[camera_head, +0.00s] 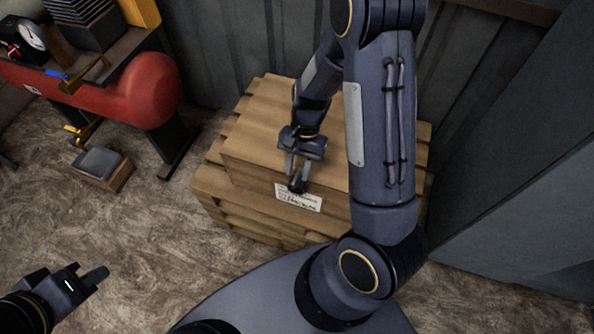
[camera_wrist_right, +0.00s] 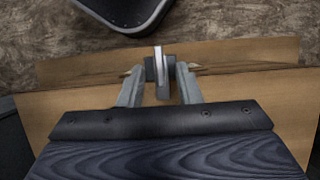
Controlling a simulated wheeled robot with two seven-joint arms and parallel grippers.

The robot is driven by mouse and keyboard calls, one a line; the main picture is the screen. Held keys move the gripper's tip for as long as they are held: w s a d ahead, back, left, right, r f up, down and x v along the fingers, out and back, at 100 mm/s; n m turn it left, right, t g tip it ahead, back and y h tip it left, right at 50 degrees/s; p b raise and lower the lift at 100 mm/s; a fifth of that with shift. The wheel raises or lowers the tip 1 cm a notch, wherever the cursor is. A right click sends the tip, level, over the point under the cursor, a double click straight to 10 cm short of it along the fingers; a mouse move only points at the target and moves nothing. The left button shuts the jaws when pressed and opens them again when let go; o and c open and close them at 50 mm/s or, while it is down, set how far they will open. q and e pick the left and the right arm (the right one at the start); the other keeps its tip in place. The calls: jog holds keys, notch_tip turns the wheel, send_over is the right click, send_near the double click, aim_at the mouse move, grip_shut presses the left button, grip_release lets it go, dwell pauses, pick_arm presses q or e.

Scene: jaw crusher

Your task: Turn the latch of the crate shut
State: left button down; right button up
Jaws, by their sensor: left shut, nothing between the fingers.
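The wooden crate (camera_head: 245,150) stands against the wall, its lid lying on top and a paper label on its front. The latch (camera_wrist_right: 160,72), a thin pale metal lever on a dark mount, sits at the crate's edge in the right wrist view. My right gripper (camera_head: 295,180) reaches down over the crate's front edge. In the right wrist view its fingers (camera_wrist_right: 160,88) are apart, one on each side of the latch; I cannot tell whether they touch it. My left gripper (camera_head: 95,277) is shut and empty above the floor at the lower left.
A red tank (camera_head: 145,90) on dark legs stands left of the crate under a bench. A small brown block with a grey top (camera_head: 100,163) lies on the floor. A grey panel (camera_head: 530,190) rises close on the right.

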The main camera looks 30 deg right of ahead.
jog(key=v, duration=0.6)
jog(key=shift+p, duration=0.4)
jog(key=s+a+r+n+t+p, duration=0.1)
jog(key=s+r+n+t+p, duration=0.2)
jog(key=s+r, duration=0.4)
jog(key=s+a+r+n+t+p, duration=0.2)
jog(key=s+r+n+t+p, duration=0.2)
jog(key=r, duration=1.3)
jog(key=shift+s+a+r+n+t, duration=0.3)
jog(key=shift+s+n+t, duration=0.4)
jog(key=shift+s, duration=0.7)
